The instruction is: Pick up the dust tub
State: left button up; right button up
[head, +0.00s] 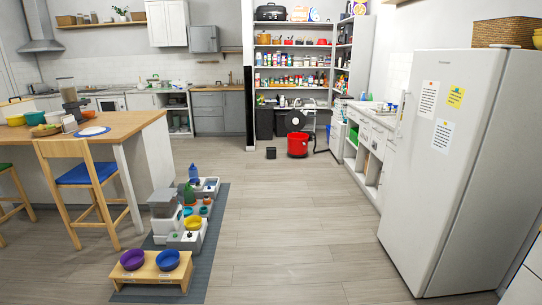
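No object is clearly identifiable as the dust tub. A red tub (297,144) stands on the floor at the far end of the room, in front of the pantry shelves. A small black box-like container (271,153) sits on the floor to its left. Both are too small here to tell whether either is the dust tub. Neither of my grippers is in view.
A grey mat (213,226) with pet bowls, bottles and a wooden bowl stand (152,273) lies at the lower left. A table (128,122) with stools is at left. A white fridge (455,165) fills the right. The wood floor between is clear.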

aim_at(271, 153)
jog(key=u, duration=0.05)
jog(key=i, duration=9.7)
jog(key=z, duration=3.15)
jog(key=k, duration=0.4)
jog(key=z, duration=0.15)
